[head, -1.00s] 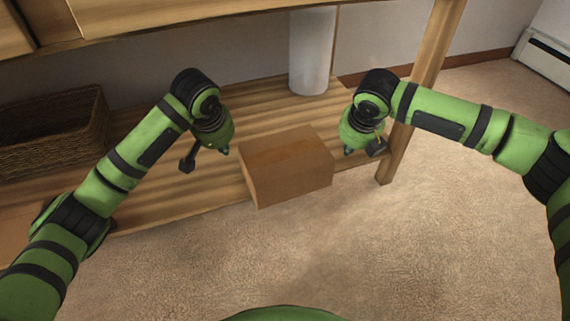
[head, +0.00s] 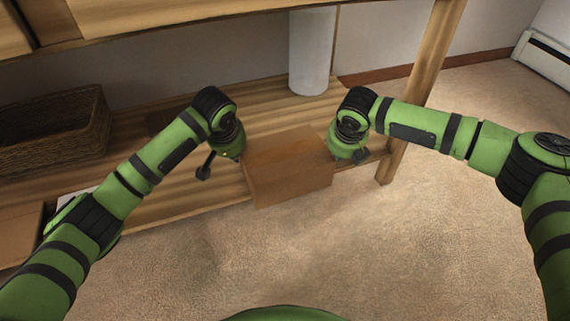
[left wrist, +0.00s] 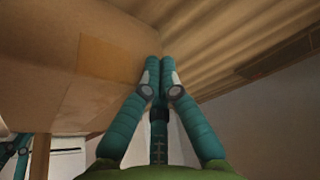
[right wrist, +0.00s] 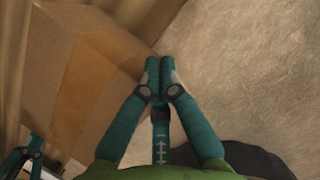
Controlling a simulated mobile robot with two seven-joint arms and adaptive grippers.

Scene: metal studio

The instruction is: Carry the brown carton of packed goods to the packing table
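The brown carton (head: 290,170) is a closed box on the wooden lower shelf, its front part reaching past the shelf's front edge. My left gripper (head: 238,160) is at its left side and my right gripper (head: 347,158) at its right side, both very close to it. In the left wrist view the fingers (left wrist: 160,68) are together beside the carton (left wrist: 60,75), with nothing between them. In the right wrist view the fingers (right wrist: 160,68) are also together beside the carton (right wrist: 90,70). Whether either gripper touches the carton is hard to tell. The packing table is not identifiable.
A wicker basket (head: 55,130) stands on the shelf (head: 180,195) at the left. A white cylinder (head: 312,50) stands behind the carton. A wooden post (head: 420,85) rises at the shelf's right end. Another brown box (head: 18,232) shows at the lower left. The carpet (head: 330,250) in front is clear.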

